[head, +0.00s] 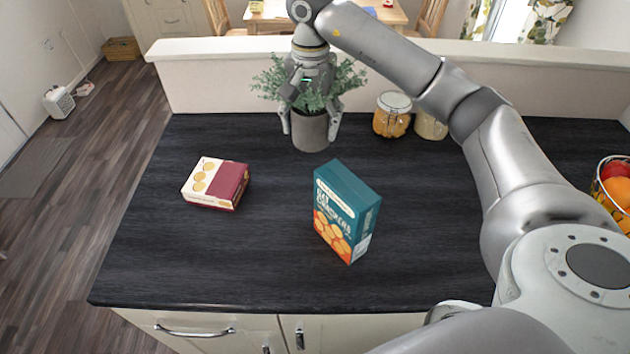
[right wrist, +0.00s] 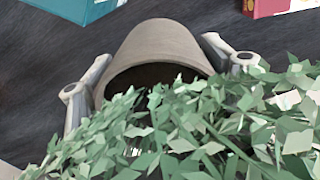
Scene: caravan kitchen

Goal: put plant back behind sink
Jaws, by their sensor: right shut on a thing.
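The plant (head: 345,80) has green leaves and stands upright in a grey-brown pot (head: 309,131). It is at the far side of the dark counter, close to the low cream wall. My right gripper (head: 309,128) comes down over the plant and is shut on the pot, one finger on each side. In the right wrist view the pot (right wrist: 160,50) sits between the two fingers and leaves cover the lower part. I cannot tell whether the pot's base touches the counter. No sink shows in these views. My left gripper is not in view.
A teal cracker box (head: 345,210) stands upright mid-counter. A red and cream box (head: 216,183) lies to its left. Jars (head: 391,115) stand right of the plant, partly behind my arm. A fruit basket (head: 612,185) is at the right edge. The counter's front left (head: 190,260) is clear.

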